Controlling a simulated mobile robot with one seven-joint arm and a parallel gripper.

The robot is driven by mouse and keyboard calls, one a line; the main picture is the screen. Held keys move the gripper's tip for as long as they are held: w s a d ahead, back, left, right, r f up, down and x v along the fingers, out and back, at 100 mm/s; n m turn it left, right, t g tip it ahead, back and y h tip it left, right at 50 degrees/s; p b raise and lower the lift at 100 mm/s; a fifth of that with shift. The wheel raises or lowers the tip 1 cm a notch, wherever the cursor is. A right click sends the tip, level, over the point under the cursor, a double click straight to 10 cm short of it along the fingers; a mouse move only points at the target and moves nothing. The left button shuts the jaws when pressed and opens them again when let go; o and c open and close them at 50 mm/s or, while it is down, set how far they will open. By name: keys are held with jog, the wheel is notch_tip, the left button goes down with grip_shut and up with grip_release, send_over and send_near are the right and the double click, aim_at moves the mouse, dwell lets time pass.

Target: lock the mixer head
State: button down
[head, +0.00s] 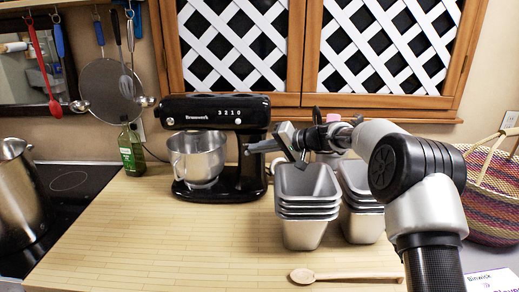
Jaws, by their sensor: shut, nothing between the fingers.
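The black stand mixer (215,112) stands at the back of the wooden counter. Its head looks level, lowered over the steel bowl (197,157). A small round knob (238,121) shows on the head's side near its right end. My gripper (250,149) reaches in from the right. Its shut, empty fingers point left at the mixer's column, just below the right end of the head. I cannot tell whether the fingertips touch the mixer. No lock lever can be made out clearly; the gripper covers part of the column.
Stacked metal pans (305,205) stand below my gripper, with a second stack (361,215) to their right. A wooden spoon (345,276) lies at the front. A green bottle (131,150) stands left of the mixer, near the cooktop (72,180). The front-left counter is clear.

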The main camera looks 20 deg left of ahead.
jog(key=b+v, duration=0.1)
jog(key=v, duration=1.6)
jog(key=shift+d, duration=0.2)
jog(key=shift+r, duration=0.1)
jog(key=s+d+r+h+p, duration=0.1)
jog(key=s+r+h+p, duration=0.25)
jog(key=s, duration=0.55)
jog(key=s+d+h+p, duration=0.2)
jog(key=s+d, duration=0.4)
jog(key=s, duration=0.4)
jog(key=s+d+r+m+t+h+p, duration=0.1)
jog(key=s+d+h+p, duration=0.1)
jog(key=s+d+h, duration=0.2)
jog(key=s+d+r+h+p, duration=0.1)
jog(key=s+d+h+p, duration=0.1)
jog(key=s+d, duration=0.7)
jog(key=s+h, duration=0.1)
jog(key=s, duration=0.6)
jog(key=shift+s+d+m+t, duration=0.25)
jog(key=shift+d+m+t, duration=0.05)
jog(key=shift+t, duration=0.1)
